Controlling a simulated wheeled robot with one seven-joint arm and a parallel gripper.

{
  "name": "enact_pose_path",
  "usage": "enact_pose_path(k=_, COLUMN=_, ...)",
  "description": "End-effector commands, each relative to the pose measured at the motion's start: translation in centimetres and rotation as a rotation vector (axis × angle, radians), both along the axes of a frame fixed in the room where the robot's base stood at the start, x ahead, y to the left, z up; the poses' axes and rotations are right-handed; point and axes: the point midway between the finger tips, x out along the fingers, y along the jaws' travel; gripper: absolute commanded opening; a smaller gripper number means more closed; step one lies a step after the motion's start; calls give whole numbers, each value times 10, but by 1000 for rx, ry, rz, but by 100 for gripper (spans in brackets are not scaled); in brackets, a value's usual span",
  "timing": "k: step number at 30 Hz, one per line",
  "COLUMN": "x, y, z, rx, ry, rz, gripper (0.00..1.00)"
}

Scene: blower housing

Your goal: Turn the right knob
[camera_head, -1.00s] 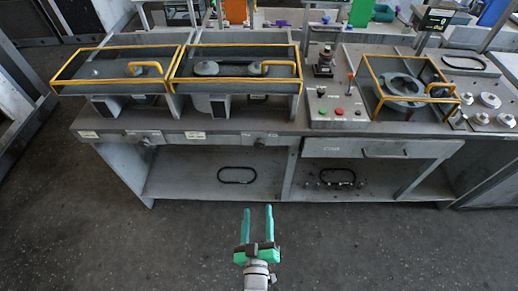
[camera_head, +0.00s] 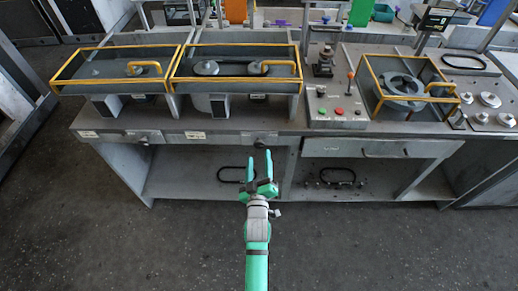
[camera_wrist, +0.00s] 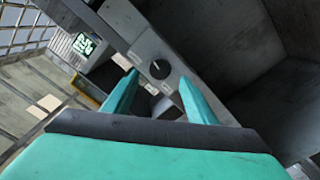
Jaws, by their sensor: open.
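The right knob (camera_head: 260,144) is a small dark round knob on the grey front panel of the workbench. It also shows in the wrist view (camera_wrist: 159,69), round and black with a pale pointer mark, beside white labels. My gripper (camera_head: 260,154) is open and empty, its two green fingers pointing at the panel just below the knob in the head view. In the wrist view the knob appears between and beyond the fingertips (camera_wrist: 158,80), apart from them. A similar left knob (camera_head: 145,140) sits farther left on the same panel.
Yellow-framed covers (camera_head: 236,80) stand on the bench above the panel. A drawer (camera_head: 383,149) is to the right. Open shelves with black rings (camera_head: 338,175) lie below. The floor in front is clear.

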Motion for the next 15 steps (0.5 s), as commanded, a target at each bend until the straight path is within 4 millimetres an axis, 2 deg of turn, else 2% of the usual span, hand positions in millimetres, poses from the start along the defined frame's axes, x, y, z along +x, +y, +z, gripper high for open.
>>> enact_pose_path(k=6, x=34, y=-1, z=0, rx=-2, ry=0, rz=-1, gripper=52)
enact_pose_path(k=15, x=55, y=0, z=0, rx=0, ry=1, rz=-1, gripper=52)
